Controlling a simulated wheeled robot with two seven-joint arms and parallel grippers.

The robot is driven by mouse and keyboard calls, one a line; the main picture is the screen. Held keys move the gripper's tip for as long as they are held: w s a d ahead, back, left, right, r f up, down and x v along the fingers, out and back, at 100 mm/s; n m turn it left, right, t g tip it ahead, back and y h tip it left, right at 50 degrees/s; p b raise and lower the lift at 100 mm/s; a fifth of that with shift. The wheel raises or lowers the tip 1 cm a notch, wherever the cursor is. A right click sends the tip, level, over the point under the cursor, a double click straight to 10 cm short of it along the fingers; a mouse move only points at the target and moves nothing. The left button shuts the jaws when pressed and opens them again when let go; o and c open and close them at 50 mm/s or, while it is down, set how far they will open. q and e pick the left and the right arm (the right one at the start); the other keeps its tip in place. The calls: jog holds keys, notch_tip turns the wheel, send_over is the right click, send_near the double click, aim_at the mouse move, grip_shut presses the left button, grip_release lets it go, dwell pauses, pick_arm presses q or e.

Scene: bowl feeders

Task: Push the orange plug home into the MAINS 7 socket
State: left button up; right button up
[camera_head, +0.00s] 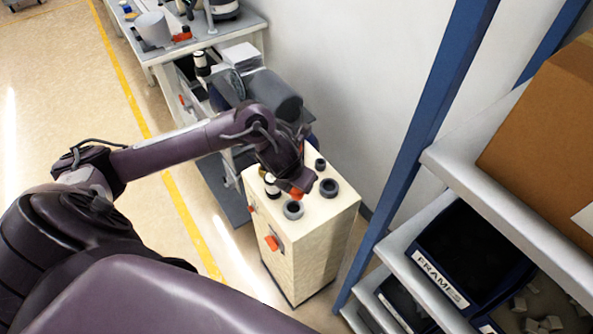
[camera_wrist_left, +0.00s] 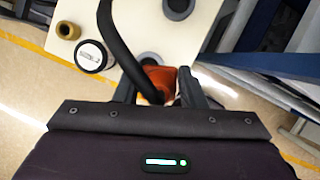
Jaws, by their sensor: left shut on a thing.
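My left gripper (camera_head: 296,189) is above the top of a cream cabinet (camera_head: 330,240). It is shut on the orange plug (camera_head: 298,195); the plug also shows between the fingers in the left wrist view (camera_wrist_left: 160,78), with a black cable curving up over it. Dark round sockets stand on the cabinet top: one at the front (camera_head: 293,210), one at the right (camera_head: 329,188) and one at the back (camera_head: 320,164). No socket label for MAINS 7 is readable. The plug's lower end is hidden, so I cannot tell whether it touches a socket. My right gripper is not in view.
A black cylinder with a white labelled top (camera_wrist_left: 91,56) and a small tan ring (camera_wrist_left: 67,30) are beside the gripper. An orange switch (camera_head: 272,243) is on the cabinet front. A shelf rack with a blue post (camera_head: 430,110) stands to the right. A cluttered workbench (camera_head: 165,50) is behind.

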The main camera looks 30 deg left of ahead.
pick_arm(q)
jog(key=shift+w+a+f+m, duration=0.15)
jog(key=shift+a+m, duration=0.15)
jog(key=shift+a, duration=0.2)
jog(key=shift+w+a+r+m, duration=0.15)
jog(key=shift+a+m, duration=0.15)
jog(key=shift+a, duration=0.15)
jog(key=shift+s+f+b, duration=0.1)
jog(key=shift+f+b, duration=0.5)
jog(key=shift+f, duration=0.1)
notch_tip(320, 180, down, 4)
jog(key=b, duration=0.3)
jog(key=shift+f+b, duration=0.8)
jog(key=shift+b, duration=0.15)
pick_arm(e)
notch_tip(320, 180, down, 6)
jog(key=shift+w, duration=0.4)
pick_arm(q)
jog(key=shift+w+d+r, duration=0.1)
jog(key=shift+w, duration=0.1)
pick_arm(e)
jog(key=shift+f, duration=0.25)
pick_arm(q)
jog(key=shift+f+b, duration=0.2)
jog(key=shift+b, duration=0.4)
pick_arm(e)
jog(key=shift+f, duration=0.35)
